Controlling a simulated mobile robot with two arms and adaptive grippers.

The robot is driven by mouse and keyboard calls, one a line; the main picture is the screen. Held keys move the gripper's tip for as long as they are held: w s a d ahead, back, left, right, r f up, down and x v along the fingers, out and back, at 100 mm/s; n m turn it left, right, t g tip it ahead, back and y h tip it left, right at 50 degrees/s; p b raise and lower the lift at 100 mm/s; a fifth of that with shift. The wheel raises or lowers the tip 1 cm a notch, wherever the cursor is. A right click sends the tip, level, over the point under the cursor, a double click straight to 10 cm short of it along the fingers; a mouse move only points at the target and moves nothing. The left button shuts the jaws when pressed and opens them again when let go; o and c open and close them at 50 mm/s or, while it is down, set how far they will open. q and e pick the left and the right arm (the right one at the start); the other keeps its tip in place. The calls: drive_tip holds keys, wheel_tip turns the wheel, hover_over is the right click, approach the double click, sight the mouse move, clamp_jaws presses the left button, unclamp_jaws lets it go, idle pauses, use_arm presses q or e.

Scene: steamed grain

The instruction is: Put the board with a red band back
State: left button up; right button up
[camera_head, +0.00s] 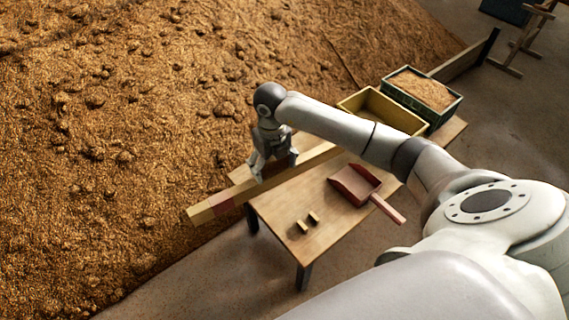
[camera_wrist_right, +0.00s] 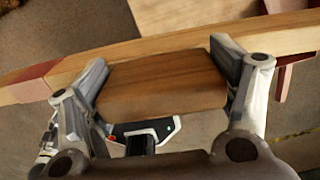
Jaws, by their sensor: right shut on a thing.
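The board with a red band (camera_head: 240,192) is a long pale wooden plank lying along the table's edge beside the grain bed. Its red band (camera_head: 222,203) is near its left end, which sticks out past the table. In the wrist view the board (camera_wrist_right: 190,42) runs across behind the fingers, with the red band (camera_wrist_right: 60,72) at left. My right gripper (camera_head: 274,165) is over the board, shut on a brown wooden block (camera_wrist_right: 160,85) that looks joined to the board. The gripper also shows in the wrist view (camera_wrist_right: 165,80). My left gripper is not in view.
The grain bed (camera_head: 120,110) fills the left. Floor is clear at the front.

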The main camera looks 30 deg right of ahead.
use_arm(q)
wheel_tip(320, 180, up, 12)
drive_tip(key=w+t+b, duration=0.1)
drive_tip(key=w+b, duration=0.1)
drive_tip(key=b, duration=0.9)
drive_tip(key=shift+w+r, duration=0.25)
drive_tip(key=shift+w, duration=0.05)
use_arm(e)
drive_tip(key=shift+w+d+f+m, duration=0.3)
drive_tip(key=shift+d+f+m, duration=0.5)
drive_tip(key=shift+f+m, duration=1.8)
drive_tip(key=shift+w+d+f+m, duration=0.3)
drive_tip(key=shift+d+f+m, duration=0.45)
drive_tip(key=shift+f+m, duration=1.85)
drive_tip(key=shift+w+d+f+m, duration=0.3)
drive_tip(key=shift+d+f+m, duration=0.5)
drive_tip(key=shift+f+m, duration=1.8)
drive_tip(key=shift+r+m, duration=0.4)
drive_tip(key=shift+r, duration=0.05)
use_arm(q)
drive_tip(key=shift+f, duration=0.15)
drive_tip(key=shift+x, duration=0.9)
